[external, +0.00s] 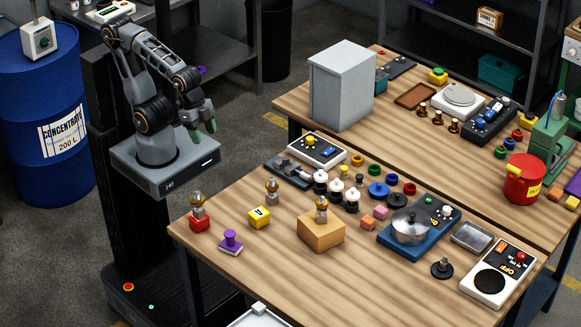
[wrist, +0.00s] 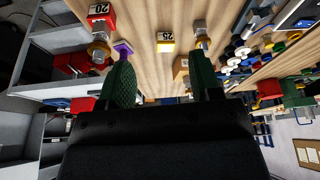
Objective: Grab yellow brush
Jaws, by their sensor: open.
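I cannot make out a clear yellow brush in either view. A yellow block (external: 259,217) with a dark mark sits on the near table between the purple knob-shaped piece (external: 230,241) and the wooden block (external: 320,234). The yellow block also shows in the wrist view (wrist: 165,41), reading 25, beyond and between my fingertips. A small yellow-topped piece (external: 344,172) stands among the pegs farther back. My gripper (external: 199,136) is open and empty, above my base and off the table's left end. Its two green fingers are wide apart in the wrist view (wrist: 161,66).
A red block (external: 199,222) with a brass-and-grey piece on top stands at the table's left corner. A similar piece (external: 272,192) stands behind the yellow block.

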